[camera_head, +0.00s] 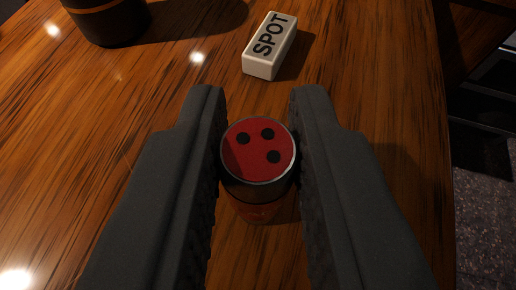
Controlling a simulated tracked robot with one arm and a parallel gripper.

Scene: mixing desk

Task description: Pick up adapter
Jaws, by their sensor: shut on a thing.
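The adapter (258,150) is a short dark cylinder with a red top, a pale rim and three black dots on it. It stands upright over the wooden desk in the middle of the view. My gripper (257,100) has one dark finger on each side of it and is shut on it. The adapter's lower part shows between the fingers, with a reddish reflection or patch below it. I cannot tell whether its base touches the desk.
A white block marked SPOT (270,46) lies on the desk (370,90) just beyond the fingertips.

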